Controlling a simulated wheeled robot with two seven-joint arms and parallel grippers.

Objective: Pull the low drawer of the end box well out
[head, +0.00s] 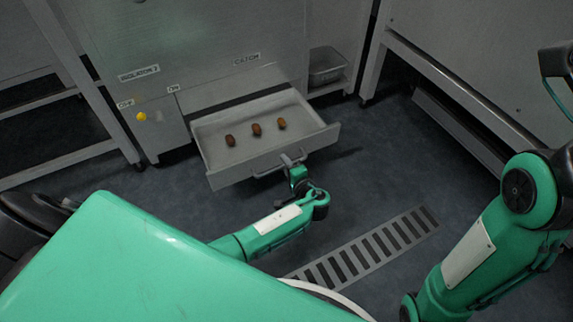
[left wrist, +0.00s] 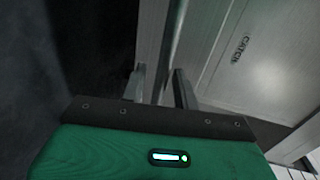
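The low drawer (head: 222,172) stands out from the bottom of the grey metal end box (head: 215,50). Its inside shows, with three brown dates (head: 256,129) lying on the floor of it. A bar handle (head: 265,172) runs across its front. My left gripper (head: 293,158) is at the right part of this handle. In the left wrist view, the two fingers of my left gripper (left wrist: 160,88) stand apart, with the handle bar (left wrist: 173,60) passing between them and a gap beside it. Firm contact cannot be made out. My right gripper is outside the frames.
A clear bin (head: 326,66) sits on a low shelf right of the drawer. A yellow knob (head: 141,116) is on the box's left. A floor grate (head: 365,250) lies in front. The dark floor (head: 370,160) right of the drawer is free. Metal frame legs (head: 372,55) stand farther right.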

